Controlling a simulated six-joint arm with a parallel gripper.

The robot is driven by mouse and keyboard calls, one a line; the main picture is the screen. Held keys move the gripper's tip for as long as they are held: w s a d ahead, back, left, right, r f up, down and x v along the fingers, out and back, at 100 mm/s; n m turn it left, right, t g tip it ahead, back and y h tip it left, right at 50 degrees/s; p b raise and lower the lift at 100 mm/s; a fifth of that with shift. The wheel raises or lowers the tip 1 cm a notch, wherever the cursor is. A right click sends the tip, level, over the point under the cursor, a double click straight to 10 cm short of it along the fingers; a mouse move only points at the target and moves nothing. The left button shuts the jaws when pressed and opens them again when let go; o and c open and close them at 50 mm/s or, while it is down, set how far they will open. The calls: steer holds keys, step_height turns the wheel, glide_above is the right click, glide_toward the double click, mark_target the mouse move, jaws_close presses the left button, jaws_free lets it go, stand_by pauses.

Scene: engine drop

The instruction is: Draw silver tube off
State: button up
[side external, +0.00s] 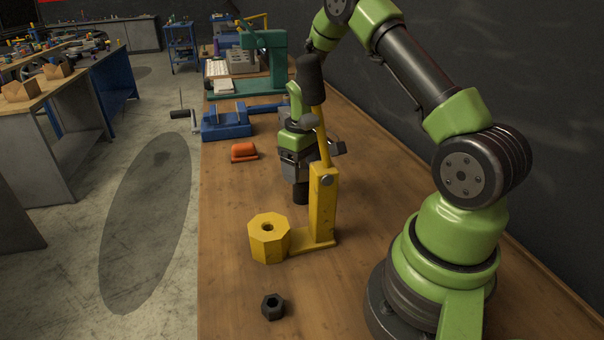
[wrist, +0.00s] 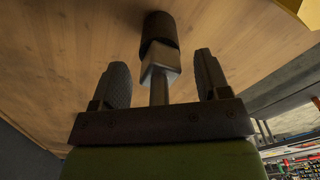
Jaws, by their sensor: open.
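My gripper (side external: 298,165) hangs over the wooden bench, behind the yellow lever stand in the side view. In the wrist view its two dark fingers (wrist: 162,62) are open and apart. A silver-grey piece (wrist: 160,64), apparently the silver tube, has a thin stem and lies between the fingers with a gap on each side. Its far end meets a black cylinder (wrist: 160,30) at the bench top. The black cylinder (side external: 301,192) also shows just below my gripper in the side view. There, the silver piece is hidden or too small to tell.
The yellow lever stand (side external: 322,210) with its black handle rises close in front of my gripper. A yellow octagonal block (side external: 268,240), a dark hex nut (side external: 273,306) and an orange object (side external: 244,152) lie nearby. A blue vise (side external: 226,122) and green press (side external: 265,55) stand farther back.

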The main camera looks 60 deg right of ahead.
steer(key=c, duration=0.9)
steer(key=shift+r, duration=0.15)
step_height(320, 180, up, 10)
steer(key=shift+f, duration=0.1)
